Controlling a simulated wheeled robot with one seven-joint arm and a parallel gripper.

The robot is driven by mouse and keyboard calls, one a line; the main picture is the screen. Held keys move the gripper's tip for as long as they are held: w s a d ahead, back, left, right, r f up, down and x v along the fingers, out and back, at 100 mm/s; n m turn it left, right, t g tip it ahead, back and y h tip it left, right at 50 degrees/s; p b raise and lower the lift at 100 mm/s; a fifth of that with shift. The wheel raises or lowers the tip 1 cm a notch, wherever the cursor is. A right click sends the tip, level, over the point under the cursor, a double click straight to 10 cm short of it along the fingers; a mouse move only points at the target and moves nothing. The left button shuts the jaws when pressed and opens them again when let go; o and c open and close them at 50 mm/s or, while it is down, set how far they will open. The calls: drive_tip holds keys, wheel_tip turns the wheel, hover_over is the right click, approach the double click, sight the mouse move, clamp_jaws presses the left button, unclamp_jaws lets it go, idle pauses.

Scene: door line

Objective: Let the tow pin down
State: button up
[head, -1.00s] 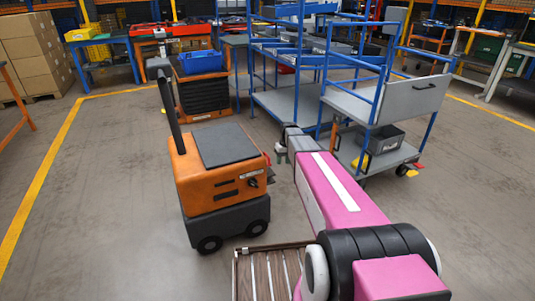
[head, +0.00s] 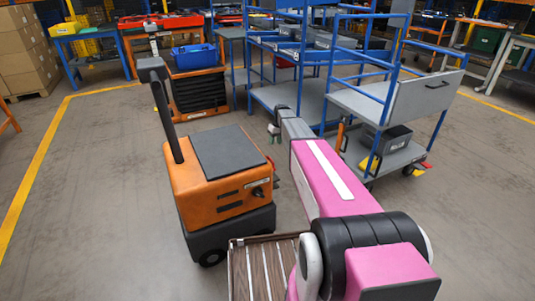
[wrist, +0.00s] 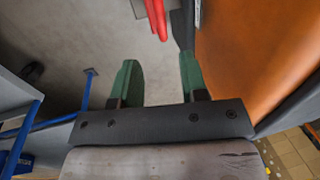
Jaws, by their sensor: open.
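The orange tug (head: 205,200) with a dark grey top stands left of my arm. A red bar (head: 273,172) shows at its right side, and a black knob (head: 258,193) sits on its front face. In the wrist view the red bar (wrist: 156,18) hangs beyond my green fingertips, beside the tug's orange side (wrist: 238,50). My gripper (wrist: 158,75) is open and empty, with bare floor between its fingers. In the head view my gripper (head: 272,138) is small, above the tug's right edge. I cannot make out the tow pin itself.
A blue-framed trolley (head: 390,105) with a grey panel stands right of my gripper, a grey bin on its lower shelf. Behind the tug is an orange cabinet (head: 192,88) with a blue crate (head: 198,57). The floor (head: 90,200) at left is clear.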

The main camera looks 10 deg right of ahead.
drive_tip(key=f, duration=0.3)
drive_tip(key=a+f, duration=0.1)
drive_tip(key=f, duration=0.3)
drive_tip(key=a+f, duration=0.1)
drive_tip(key=f, duration=0.2)
drive_tip(key=shift+s+f, duration=0.1)
drive_tip(key=shift+f, duration=0.2)
drive_tip(key=shift+a, duration=0.1)
clamp_jaws()
